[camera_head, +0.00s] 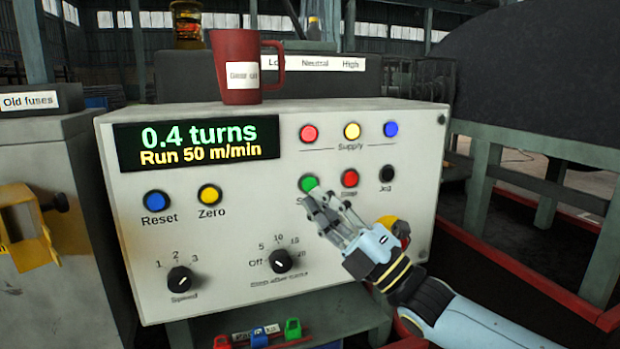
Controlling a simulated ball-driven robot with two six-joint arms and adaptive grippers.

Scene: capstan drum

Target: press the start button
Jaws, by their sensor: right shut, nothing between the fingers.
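The green start button (308,183) is on the white control panel (240,205), left of the red stop button (350,178) and the black Jog button (387,173). My right gripper (319,205) is shut and empty. Its fingertips are at the lower edge of the green button and cover most of the label below it. I cannot tell whether they touch the button. My left gripper is not in view.
A red mug (237,70) stands on the panel's top. Blue Reset (157,201) and yellow Zero (209,195) buttons, two knobs and three supply lamps share the panel. A grey cabinet (60,150) stands left; a dark drum (540,75) is behind right.

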